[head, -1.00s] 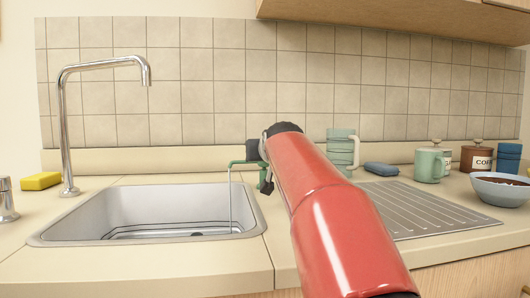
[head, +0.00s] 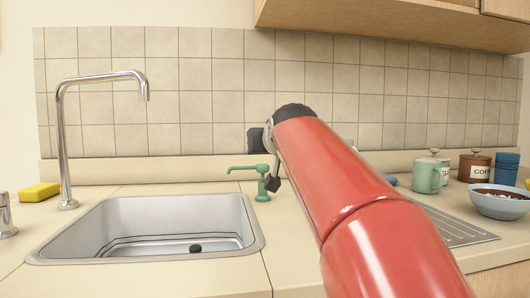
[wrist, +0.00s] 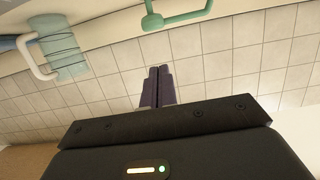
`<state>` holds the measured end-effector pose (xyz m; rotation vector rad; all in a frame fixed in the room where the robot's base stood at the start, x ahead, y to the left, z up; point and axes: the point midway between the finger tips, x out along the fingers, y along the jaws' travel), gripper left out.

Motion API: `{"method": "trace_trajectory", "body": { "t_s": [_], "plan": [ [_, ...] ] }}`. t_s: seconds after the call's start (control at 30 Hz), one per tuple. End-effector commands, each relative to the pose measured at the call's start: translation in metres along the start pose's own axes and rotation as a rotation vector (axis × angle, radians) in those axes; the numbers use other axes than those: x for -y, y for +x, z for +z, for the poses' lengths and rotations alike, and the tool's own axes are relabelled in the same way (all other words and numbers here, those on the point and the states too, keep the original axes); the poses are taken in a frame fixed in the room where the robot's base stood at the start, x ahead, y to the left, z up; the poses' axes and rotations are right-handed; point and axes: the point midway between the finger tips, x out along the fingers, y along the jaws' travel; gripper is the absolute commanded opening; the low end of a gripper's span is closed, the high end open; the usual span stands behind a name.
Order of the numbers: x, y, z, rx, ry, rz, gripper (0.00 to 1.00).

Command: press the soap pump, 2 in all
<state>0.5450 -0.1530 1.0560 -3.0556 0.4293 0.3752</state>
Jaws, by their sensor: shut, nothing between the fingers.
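The green soap pump (head: 262,185) stands on the counter just behind the sink's right rim, its spout pointing left over the basin. Its green head and spout (wrist: 178,14) also show at the top edge of the wrist view, which looks upside down. My gripper (wrist: 158,70) is shut and empty, its dark fingers together and pointing toward the pump. A gap shows between the fingertips and the pump head. In the head view, my red arm hides most of the gripper; a dark part of it shows above the pump.
The steel sink (head: 85,225) lies left of the pump, with a chrome faucet (head: 63,140) and yellow sponge (head: 39,192). A tiled wall is behind.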

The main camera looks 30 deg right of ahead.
Motion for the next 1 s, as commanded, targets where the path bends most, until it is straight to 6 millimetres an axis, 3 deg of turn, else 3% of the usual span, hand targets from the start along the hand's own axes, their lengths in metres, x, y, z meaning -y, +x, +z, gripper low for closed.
{"method": "trace_trajectory", "body": {
  "t_s": [0.1,0.23,1.0],
  "plan": [
    [0.0,-0.018,0.0,-0.002,0.0,-0.001,0.0],
    [0.0,-0.027,0.0,-0.001,0.001,-0.001,0.0],
    [0.0,-0.029,0.0,-0.001,0.001,0.0,0.0]
  ]
}}
